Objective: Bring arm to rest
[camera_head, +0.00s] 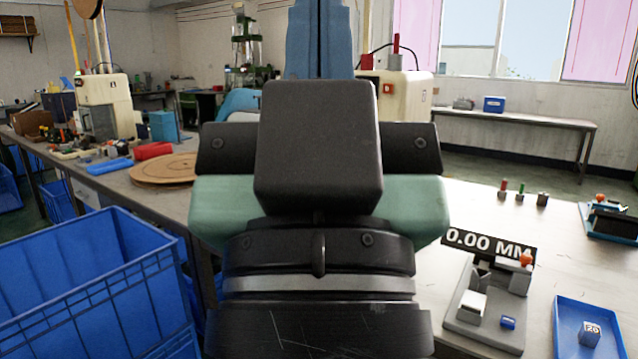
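My arm fills the middle of the head view, close to the camera. Its end, my gripper (318,150), shows as a dark block with dark parts on both sides and a green piece behind and below. The fingers are hidden, so I cannot tell whether they are open or shut or hold anything. No contact between the arm and the tables can be made out.
A big blue crate (85,285) stands at left. A workbench behind it carries a round wooden disc (163,168). The right table (480,225) carries a gauge fixture (484,335) reading 0.00 MM, a blue tray (563,330) with a marked block, and several small parts.

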